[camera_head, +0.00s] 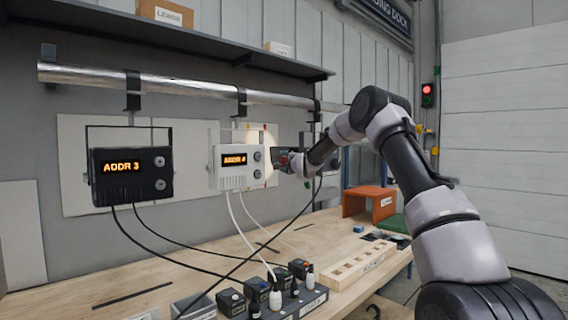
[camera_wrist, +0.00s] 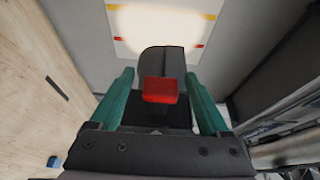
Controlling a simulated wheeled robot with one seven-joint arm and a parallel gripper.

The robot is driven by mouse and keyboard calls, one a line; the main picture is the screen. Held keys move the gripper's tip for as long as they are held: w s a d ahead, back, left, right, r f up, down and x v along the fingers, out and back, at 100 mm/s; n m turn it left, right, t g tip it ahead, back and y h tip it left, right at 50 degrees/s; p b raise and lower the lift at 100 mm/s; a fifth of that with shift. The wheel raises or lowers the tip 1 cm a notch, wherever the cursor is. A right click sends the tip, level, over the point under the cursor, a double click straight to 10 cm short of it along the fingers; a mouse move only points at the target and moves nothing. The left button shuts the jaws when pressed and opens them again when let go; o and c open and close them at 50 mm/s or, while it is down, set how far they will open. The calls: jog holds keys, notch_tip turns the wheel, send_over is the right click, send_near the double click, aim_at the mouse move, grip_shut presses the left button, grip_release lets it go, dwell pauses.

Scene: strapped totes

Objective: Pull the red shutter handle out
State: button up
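In the wrist view the red shutter handle (camera_wrist: 160,90) is a small red block on a dark mount in front of a dark rounded housing (camera_wrist: 162,62). My gripper (camera_wrist: 159,75) has its two teal fingers spread, one on each side of the handle. A gap shows between each finger and the red block, so the fingers do not touch it. In the head view my gripper (camera_head: 283,160) is at the wall, right of the white unit with an orange display (camera_head: 237,160). My wrist hides most of the unit there, and the handle is hard to make out.
A black ADDR 3 unit (camera_head: 131,172) hangs at the left from a metal pipe (camera_head: 190,87). Cables run to a row of plugs (camera_head: 275,295) on the wooden bench (camera_head: 120,270). A wooden rack (camera_head: 357,265) and an orange stand (camera_head: 368,203) are at the right.

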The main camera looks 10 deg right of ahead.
jog(key=v, duration=1.1)
jog(key=shift+a, duration=0.1)
jog(key=s+d+r+n+g+h, duration=0.2)
jog(key=s+r+n+g, duration=0.1)
jog(key=s, duration=0.9)
jog(key=s+d+r+n+g+h, duration=0.15)
jog(key=s+n, duration=0.25)
jog(key=s, duration=0.9)
jog(key=s+d+f+n+g, duration=0.1)
jog(key=s+f+n+g, duration=0.1)
jog(key=s, duration=1.2)
jog(key=s+d+f+n+g+y, duration=0.1)
jog(key=s+d+f+n+g, duration=0.1)
jog(key=s, duration=1.2)
jog(key=shift+s+f+g, duration=0.3)
jog(key=shift+f+g, duration=0.1)
jog(key=shift+g, duration=0.45)
jog(key=shift+d, duration=0.1)
